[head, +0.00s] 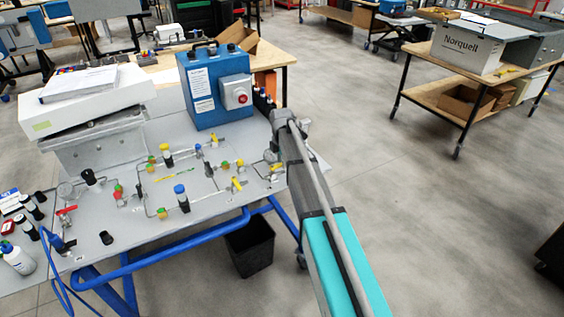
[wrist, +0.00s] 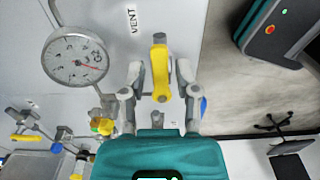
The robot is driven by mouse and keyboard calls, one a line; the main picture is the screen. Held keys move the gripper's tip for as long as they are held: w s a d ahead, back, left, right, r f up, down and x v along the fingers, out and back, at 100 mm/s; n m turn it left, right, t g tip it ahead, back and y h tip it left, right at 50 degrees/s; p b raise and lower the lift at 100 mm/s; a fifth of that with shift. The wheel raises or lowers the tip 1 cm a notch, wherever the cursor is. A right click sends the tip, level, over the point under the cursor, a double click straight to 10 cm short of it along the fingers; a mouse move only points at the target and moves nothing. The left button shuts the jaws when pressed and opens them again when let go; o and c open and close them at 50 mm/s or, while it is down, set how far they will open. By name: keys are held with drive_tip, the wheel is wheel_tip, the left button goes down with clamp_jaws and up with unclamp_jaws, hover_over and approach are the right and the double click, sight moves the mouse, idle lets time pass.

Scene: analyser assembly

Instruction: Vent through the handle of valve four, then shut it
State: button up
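In the wrist view a yellow lever handle (wrist: 160,75) stands beside the printed word VENT (wrist: 131,20) on the pale panel. I cannot read a valve number on it. My gripper (wrist: 160,72) is open, with one finger on each side of this handle. Small gaps seem to show between the fingers and the handle. In the head view my arm reaches down to the right end of the grey panel (head: 222,196), and the fingers are hard to make out there. A small yellow part (head: 277,167) shows close to the arm.
A round dial gauge (wrist: 75,58) stands left of my fingers, with a green-and-yellow fitting (wrist: 102,125) below it. Other yellow handles (head: 238,184) and capped fittings crowd the panel. A blue box with a red knob (head: 236,96) stands behind. Open floor lies to the right.

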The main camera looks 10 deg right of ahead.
clamp_jaws()
drive_tip(key=shift+s, duration=0.1)
drive_tip(key=m, duration=0.1)
drive_tip(key=s+m, duration=0.1)
drive_tip(key=m, duration=0.1)
drive_tip(key=shift+d, duration=0.15)
drive_tip(key=m, duration=0.1)
drive_tip(key=s+m, duration=0.1)
drive_tip(key=m, duration=0.3)
drive_tip(key=shift+s, duration=0.35)
drive_tip(key=m, duration=0.1)
drive_tip(key=s+a+m, duration=0.1)
drive_tip(key=m, duration=0.3)
drive_tip(key=shift+s+a, duration=0.25)
drive_tip(key=shift+s+a+m, duration=0.1)
drive_tip(key=shift+a+m, duration=0.15)
drive_tip(key=shift+m, duration=0.6)
drive_tip(key=shift+s+a+m, duration=0.15)
drive_tip(key=shift+a+m, duration=0.05)
drive_tip(key=shift+m, duration=0.6)
drive_tip(key=shift+s+a+m, duration=0.1)
drive_tip(key=shift+a+m, duration=0.15)
drive_tip(key=shift+m, duration=0.6)
